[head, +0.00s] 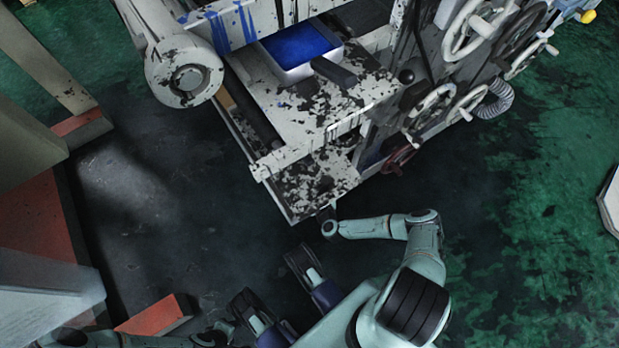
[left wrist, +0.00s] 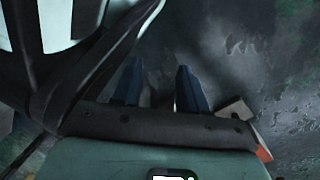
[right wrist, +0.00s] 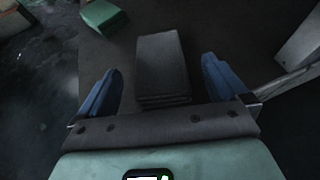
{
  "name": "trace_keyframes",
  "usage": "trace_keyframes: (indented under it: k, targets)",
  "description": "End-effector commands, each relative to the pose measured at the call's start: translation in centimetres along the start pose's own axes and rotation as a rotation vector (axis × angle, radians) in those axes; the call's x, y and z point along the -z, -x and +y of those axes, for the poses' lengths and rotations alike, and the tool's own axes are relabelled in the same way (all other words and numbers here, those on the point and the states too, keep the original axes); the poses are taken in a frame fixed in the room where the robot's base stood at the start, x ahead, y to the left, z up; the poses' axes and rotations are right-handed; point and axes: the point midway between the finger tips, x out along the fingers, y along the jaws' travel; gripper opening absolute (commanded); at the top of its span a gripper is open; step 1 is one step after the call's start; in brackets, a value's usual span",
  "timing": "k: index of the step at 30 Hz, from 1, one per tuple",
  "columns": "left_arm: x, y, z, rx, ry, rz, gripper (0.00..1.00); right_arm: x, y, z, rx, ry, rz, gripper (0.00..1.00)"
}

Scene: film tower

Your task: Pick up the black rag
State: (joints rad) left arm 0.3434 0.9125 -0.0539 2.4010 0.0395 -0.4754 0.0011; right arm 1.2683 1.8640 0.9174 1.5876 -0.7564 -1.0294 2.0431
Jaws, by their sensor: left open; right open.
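The black rag (right wrist: 162,45) looks like a dark folded stack with layered edges in the right wrist view. It lies between and beyond the fingers of my right gripper (right wrist: 161,68), which is open, with space on both sides of the rag. No finger visibly touches it. In the head view my right arm reaches to the lower corner of the paint-worn machine, and the gripper's fingers cannot be made out there. My left gripper (left wrist: 160,80) is open in the left wrist view, with nothing clearly held between its blue fingers. I cannot make out the rag clearly in the head view.
The white, chipped machine (head: 310,185) with handwheels (head: 470,30) stands above my right arm. A blue-filled tray (head: 298,48) sits on it. A green box (right wrist: 103,15) lies left of the rag. Dark floor (head: 170,210) is open at the left of the machine.

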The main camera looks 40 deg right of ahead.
Motion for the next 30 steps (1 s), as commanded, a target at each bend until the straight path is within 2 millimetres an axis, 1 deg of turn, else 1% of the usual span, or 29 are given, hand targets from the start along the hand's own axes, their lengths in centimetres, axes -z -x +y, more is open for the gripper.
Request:
trace_keyframes:
  k: [4,9,12,15,21,23,24,26,27,30]
  targets:
    - [-0.8,-0.7,-0.7,0.013,0.009,-0.031,0.43,0.2,-1.3,0.1,0.001,0.001,-0.001,1.0]
    - [-2.8,-1.8,-2.2,0.044,0.032,-0.101,0.43,0.5,-3.9,0.2,0.001,0.003,-0.002,1.0]
    - [-3.4,-2.1,-2.7,0.054,0.039,-0.125,0.43,0.4,-5.0,0.2,0.001,0.002,-0.001,1.0]
    - [-3.7,-2.1,-3.0,0.059,0.043,-0.137,0.43,0.4,-5.3,0.2,0.0,0.0,0.0,1.0]
    - [-3.7,-2.1,-3.0,0.059,0.042,-0.137,0.43,0.3,-5.3,0.2,0.0,0.0,0.001,1.0]
    - [-3.7,-2.1,-3.0,0.059,0.042,-0.136,0.43,0.3,-5.3,0.2,0.0,0.001,0.001,0.8]
    - [-3.7,-2.1,-2.9,0.059,0.042,-0.136,0.43,0.3,-5.3,0.2,0.0,0.001,0.001,0.67]
    - [-3.7,-2.1,-2.9,0.059,0.041,-0.136,0.43,0.3,-5.3,0.2,0.0,0.001,0.001,0.48]
    - [-3.7,-2.1,-2.9,0.058,0.041,-0.135,0.43,0.3,-5.3,0.2,0.0,0.001,0.001,0.44]
    - [-3.7,-2.1,-2.9,0.058,0.041,-0.135,0.43,0.3,-5.3,0.2,0.0,0.001,0.0,0.44]
